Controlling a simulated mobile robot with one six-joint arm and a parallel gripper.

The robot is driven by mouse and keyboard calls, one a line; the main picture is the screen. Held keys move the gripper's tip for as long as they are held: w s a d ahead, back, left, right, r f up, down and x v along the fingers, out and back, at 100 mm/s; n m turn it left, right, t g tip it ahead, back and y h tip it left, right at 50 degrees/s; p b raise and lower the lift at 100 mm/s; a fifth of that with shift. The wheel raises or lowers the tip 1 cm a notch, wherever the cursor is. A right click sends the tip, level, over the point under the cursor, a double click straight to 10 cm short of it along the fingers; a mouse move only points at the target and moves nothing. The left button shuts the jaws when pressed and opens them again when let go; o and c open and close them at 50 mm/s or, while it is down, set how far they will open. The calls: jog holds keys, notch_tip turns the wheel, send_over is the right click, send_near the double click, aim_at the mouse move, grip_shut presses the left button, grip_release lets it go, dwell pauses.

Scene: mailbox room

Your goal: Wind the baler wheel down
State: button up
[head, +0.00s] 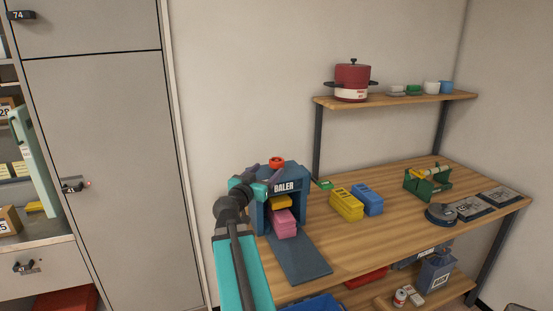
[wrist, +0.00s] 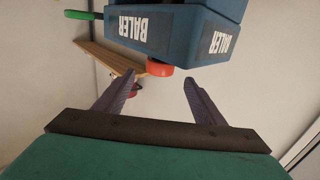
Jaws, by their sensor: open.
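The blue baler (head: 288,205) stands on the wooden bench with its name on the front. A small red wheel (head: 277,161) sits on its top. A yellow piece (head: 282,202) and a pink stack (head: 285,222) show in its opening. My gripper (head: 266,171) is beside the baler's top at the wheel's height, and my arm hides part of the baler's left side. In the wrist view the baler (wrist: 175,28) appears upside down. The red wheel (wrist: 160,71) shows between the open, empty finger tips, with no clear contact.
Yellow (head: 346,204) and blue (head: 368,199) stacks stand right of the baler. A green holder (head: 428,184) and dark discs (head: 441,214) are farther right. A shelf (head: 400,99) with a red pot (head: 352,82) hangs above. Grey cabinets (head: 105,150) stand at left.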

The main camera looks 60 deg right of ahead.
aim_at(273, 164)
jog(key=p, duration=0.5)
jog(key=shift+d+r, duration=0.1)
jog(key=shift+d, duration=0.15)
jog(key=d+p, duration=0.1)
jog(key=d, duration=0.1)
jog(key=d+p, duration=0.1)
jog(key=d, duration=0.1)
jog(key=w+d+p, duration=0.1)
jog(key=d+p, duration=0.1)
jog(key=shift+d, duration=0.1)
jog(key=shift+w+d+p, duration=0.1)
jog(key=shift+d+p, duration=0.45)
jog(key=shift+d, duration=0.45)
jog(key=c, duration=1.1)
jog(key=shift+o, duration=0.2)
jog(key=shift+f+m+g+b, duration=0.35)
jog(key=shift+g+b, duration=0.15)
jog(key=shift+b, duration=0.85)
